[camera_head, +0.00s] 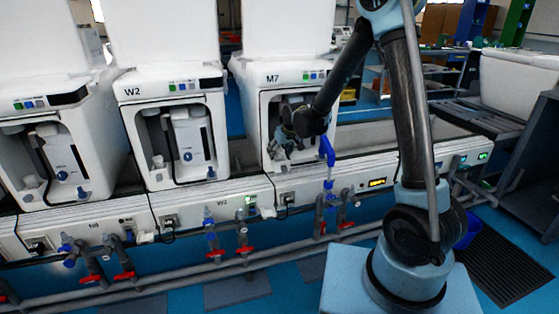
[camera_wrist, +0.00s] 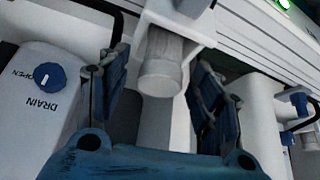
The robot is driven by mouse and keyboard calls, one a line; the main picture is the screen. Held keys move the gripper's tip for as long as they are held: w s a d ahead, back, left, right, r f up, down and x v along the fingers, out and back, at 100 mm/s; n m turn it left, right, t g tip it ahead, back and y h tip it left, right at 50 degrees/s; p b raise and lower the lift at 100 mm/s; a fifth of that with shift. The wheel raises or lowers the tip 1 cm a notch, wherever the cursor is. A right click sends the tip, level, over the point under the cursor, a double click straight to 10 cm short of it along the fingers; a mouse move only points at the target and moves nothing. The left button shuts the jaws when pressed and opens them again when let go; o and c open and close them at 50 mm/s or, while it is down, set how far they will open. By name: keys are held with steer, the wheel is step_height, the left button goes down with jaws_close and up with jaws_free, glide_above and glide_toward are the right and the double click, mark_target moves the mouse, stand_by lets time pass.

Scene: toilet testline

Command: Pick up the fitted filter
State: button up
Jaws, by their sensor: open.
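A pale grey cylinder (camera_wrist: 162,72), which looks like the fitted filter, is joined to a white housing (camera_wrist: 182,22) in the wrist view. My gripper (camera_wrist: 155,100) is open, with one blue finger on each side of the cylinder. Gaps show between the fingers and the cylinder, so it is not clamped. In the head view my gripper (camera_head: 287,146) reaches into the front opening of the toilet unit marked M7 (camera_head: 285,78). The cylinder cannot be made out there behind my gripper and arm.
A tank marked DRAIN (camera_wrist: 40,110) with a blue knob (camera_wrist: 50,77) is close on the left in the wrist view. The opening's walls are near. The W2 unit (camera_head: 170,85) stands to the left in the head view, with pipes and red valves (camera_head: 215,254) below.

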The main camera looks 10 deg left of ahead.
steer(key=shift+c, duration=0.3)
steer(key=c, duration=1.1)
steer(key=shift+r, duration=0.15)
